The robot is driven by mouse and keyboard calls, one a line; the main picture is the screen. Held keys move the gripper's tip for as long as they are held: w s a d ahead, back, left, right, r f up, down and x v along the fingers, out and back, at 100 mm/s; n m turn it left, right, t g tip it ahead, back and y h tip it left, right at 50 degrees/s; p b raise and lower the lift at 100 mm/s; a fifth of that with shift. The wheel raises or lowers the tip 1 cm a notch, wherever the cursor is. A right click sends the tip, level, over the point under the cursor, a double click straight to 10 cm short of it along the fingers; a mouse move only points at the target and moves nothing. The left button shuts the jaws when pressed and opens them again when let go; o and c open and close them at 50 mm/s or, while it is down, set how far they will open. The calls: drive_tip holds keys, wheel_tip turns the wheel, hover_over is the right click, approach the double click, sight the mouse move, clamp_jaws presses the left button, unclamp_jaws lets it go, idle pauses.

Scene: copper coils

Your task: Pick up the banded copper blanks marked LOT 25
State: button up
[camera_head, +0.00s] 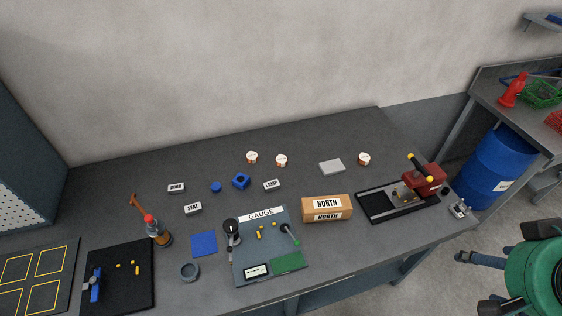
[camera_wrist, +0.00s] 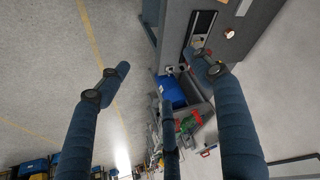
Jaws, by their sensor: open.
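Several small copper-coloured pieces with white bands stand apart on the grey workbench (camera_head: 330,127) in the head view. Two are near the back middle, a left one (camera_head: 251,158) and one just right of it (camera_head: 281,161). A third banded piece (camera_head: 364,159) stands farther right. Their lot marks are too small to read, so I cannot tell which is LOT 25. My gripper (camera_head: 495,263) is off the bench's right side, open and empty, well away from all three. In the wrist view its spread blue fingers (camera_wrist: 163,72) show with nothing between them.
A NORTH box (camera_head: 327,208) and a black tray with a red machine (camera_head: 418,187) stand at the bench's front right. A grey slab (camera_head: 331,167) lies between the banded pieces. A blue drum (camera_head: 494,165) stands right.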

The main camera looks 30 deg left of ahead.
drive_tip(key=w+a+r+n+g+p, duration=0.1)
drive_tip(key=w+a+r, duration=0.3)
drive_tip(key=w, duration=0.5)
drive_tip(key=w+a+r+p, duration=0.1)
drive_tip(key=w+a, duration=0.4)
drive_tip(key=w, duration=0.4)
drive_tip(key=w+a+f+n+g+y+p, duration=0.1)
drive_tip(key=w+a+f+p, duration=0.25)
drive_tip(key=w+a, duration=1.2)
drive_tip(key=w+a+f+n+g+p, duration=0.1)
drive_tip(key=w+a+f, duration=0.4)
drive_tip(key=a, duration=0.4)
drive_tip(key=w+a+f, duration=0.2)
drive_tip(key=a+f, duration=0.5)
drive_tip(key=a, duration=0.2)
drive_tip(key=a+f+g+p, duration=0.1)
drive_tip(key=a+f+p, duration=0.1)
drive_tip(key=a+f, duration=1.6)
drive_tip(key=shift+a+f+n, duration=0.25)
drive_tip(key=shift+f+n, duration=0.15)
